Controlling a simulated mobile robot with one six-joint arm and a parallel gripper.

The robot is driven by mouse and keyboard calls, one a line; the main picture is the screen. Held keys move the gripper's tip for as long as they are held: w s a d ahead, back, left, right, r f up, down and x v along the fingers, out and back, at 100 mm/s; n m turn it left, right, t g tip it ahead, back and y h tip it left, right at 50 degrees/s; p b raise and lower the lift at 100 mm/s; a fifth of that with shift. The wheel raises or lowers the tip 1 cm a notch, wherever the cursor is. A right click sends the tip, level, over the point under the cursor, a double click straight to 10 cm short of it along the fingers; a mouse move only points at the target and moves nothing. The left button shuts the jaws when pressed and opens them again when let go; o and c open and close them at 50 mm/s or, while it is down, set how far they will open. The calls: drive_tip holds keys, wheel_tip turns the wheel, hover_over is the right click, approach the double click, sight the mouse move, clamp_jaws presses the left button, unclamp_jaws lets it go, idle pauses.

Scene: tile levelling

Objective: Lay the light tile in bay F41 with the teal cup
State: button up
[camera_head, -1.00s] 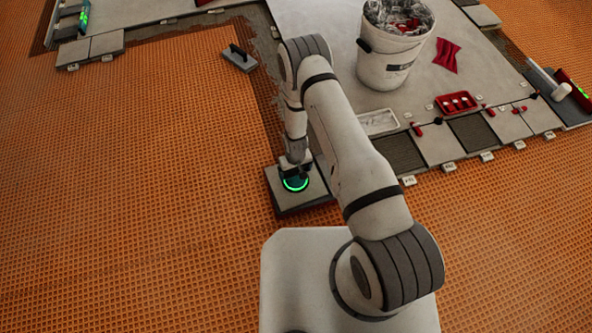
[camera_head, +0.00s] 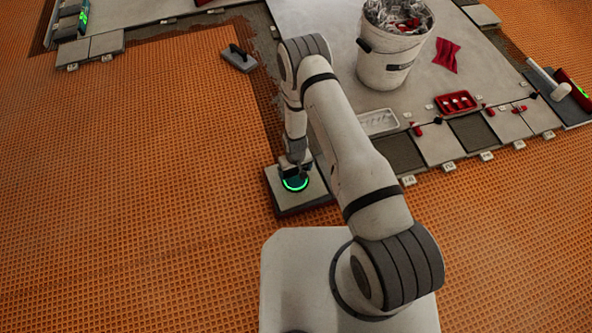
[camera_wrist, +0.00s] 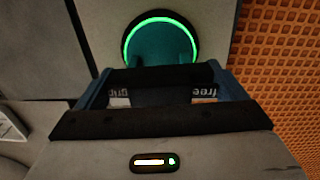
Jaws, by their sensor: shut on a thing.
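The teal cup (camera_head: 295,184) with a lit green ring sits on top of a grey tile (camera_head: 313,196) beside my base; I cannot tell how many tiles lie there. My gripper (camera_head: 298,170) is directly over the cup. In the wrist view, the cup (camera_wrist: 160,45) stands on the plain tile face (camera_wrist: 215,22), and my gripper (camera_wrist: 160,88) is shut on the cup's dark handle. Two dark open bays (camera_head: 400,153) and (camera_head: 472,131) show in the right-hand row of light tiles. The bay tags are too small to read, so I cannot tell which is F41.
A white bucket (camera_head: 388,68) stands on the grey floor beyond my arm. A white tray (camera_head: 378,122), a red tray (camera_head: 457,103) and a red cloth (camera_head: 445,56) lie near the row. A trowel (camera_head: 239,58) lies upper left. The orange matting (camera_head: 130,190) is clear.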

drive_tip(key=o, duration=0.8)
drive_tip(key=shift+o, duration=0.2)
drive_tip(key=shift+r, duration=0.1)
wheel_tip(320, 180, up, 8)
drive_tip(key=p, duration=0.3)
drive_tip(key=shift+f, duration=0.2)
drive_tip(key=w+d+r+m+p, duration=0.15)
drive_tip(key=r+p, duration=0.35)
drive_tip(key=r, duration=1.1)
drive_tip(key=d+r+t+p, duration=0.1)
drive_tip(key=d+r+p, duration=0.25)
drive_tip(key=r, duration=1.15)
drive_tip(key=w+d+r+p, duration=0.1)
drive_tip(key=r+p, duration=0.5)
drive_tip(key=r, duration=1)
drive_tip(key=s+d+r+m+p, duration=0.1)
drive_tip(key=s+d+r+p, duration=0.1)
drive_tip(key=s+r+p, duration=0.2)
drive_tip(key=s+d+r+t+p, duration=0.1)
drive_tip(key=s+d+r+p, duration=0.2)
drive_tip(key=s+r, duration=0.7)
drive_tip(key=s+d+r+m+p, duration=0.1)
drive_tip(key=s+d+r+p, duration=0.2)
drive_tip(key=r, duration=1.8)
drive_tip(key=s+p, duration=0.4)
drive_tip(key=shift+s+d+m+t, duration=0.25)
drive_tip(key=shift+s+m+t, duration=0.05)
drive_tip(key=shift+s+m, duration=0.1)
